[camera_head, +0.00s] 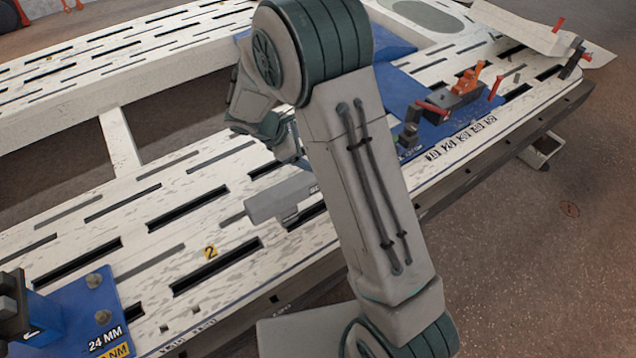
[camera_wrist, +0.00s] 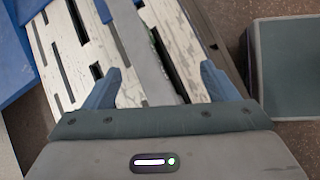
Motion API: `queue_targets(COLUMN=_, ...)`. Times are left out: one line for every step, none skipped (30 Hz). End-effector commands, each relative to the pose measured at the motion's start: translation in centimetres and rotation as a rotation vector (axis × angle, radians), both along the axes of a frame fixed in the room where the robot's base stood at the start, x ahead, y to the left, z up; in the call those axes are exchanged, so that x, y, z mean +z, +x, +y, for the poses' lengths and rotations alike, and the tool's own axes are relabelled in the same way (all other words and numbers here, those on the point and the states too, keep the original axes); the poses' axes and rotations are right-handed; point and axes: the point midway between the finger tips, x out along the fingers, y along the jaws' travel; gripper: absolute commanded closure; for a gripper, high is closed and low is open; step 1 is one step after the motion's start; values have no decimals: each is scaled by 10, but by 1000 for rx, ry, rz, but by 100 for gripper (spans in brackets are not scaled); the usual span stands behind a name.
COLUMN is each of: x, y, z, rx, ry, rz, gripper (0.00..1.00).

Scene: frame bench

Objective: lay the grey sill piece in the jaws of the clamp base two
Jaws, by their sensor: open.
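The grey sill piece (camera_head: 278,199) lies on the white slotted bench, with its right end hidden behind my arm. In the wrist view a long grey bar (camera_wrist: 140,48), which looks like the sill piece, runs between the fingers of my gripper (camera_wrist: 159,80). The fingers are open, with gaps on both sides of the bar. A blue base plate (camera_head: 75,312) with a dark clamp block (camera_head: 14,305) stands at the lower left. A yellow tag marked 2 (camera_head: 210,252) is on the bench between it and the sill piece.
Another blue plate (camera_head: 440,131) at right carries an orange clamp (camera_head: 468,80) and red-handled parts. A white sheet (camera_head: 530,28) lies at the far right end.

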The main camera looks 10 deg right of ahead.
Motion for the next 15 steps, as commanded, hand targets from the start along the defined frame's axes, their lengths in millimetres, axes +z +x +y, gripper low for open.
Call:
queue_targets(x=-29, y=9, z=9, rx=68, ry=-37, rz=33, gripper=20)
queue_targets(x=-40, y=14, z=14, rx=107, ry=-57, rz=49, gripper=20)
queue_targets(x=-53, y=19, z=19, rx=155, ry=-82, rz=69, gripper=20)
queue_targets(x=-62, y=23, z=23, rx=187, ry=-100, rz=82, gripper=20)
queue_targets(x=-71, y=26, z=26, rx=216, ry=-116, rz=95, gripper=20)
queue_targets(x=-80, y=30, z=30, rx=252, ry=-134, rz=109, gripper=20)
queue_targets(x=-86, y=32, z=33, rx=274, ry=-147, rz=117, gripper=20)
queue_targets(x=-91, y=34, z=35, rx=293, ry=-157, rz=126, gripper=20)
queue_targets(x=-96, y=36, z=37, rx=313, ry=-168, rz=134, gripper=20)
queue_targets(x=-100, y=38, z=39, rx=325, ry=-175, rz=139, gripper=20)
queue_targets(x=-103, y=39, z=39, rx=334, ry=-181, rz=142, gripper=20)
queue_targets(x=-106, y=40, z=39, rx=343, ry=-185, rz=146, gripper=20)
queue_targets(x=-109, y=41, z=38, rx=347, ry=-187, rz=148, gripper=20)
queue_targets(x=-112, y=42, z=36, rx=349, ry=-190, rz=150, gripper=20)
queue_targets(x=-117, y=44, z=31, rx=351, ry=-191, rz=151, gripper=20)
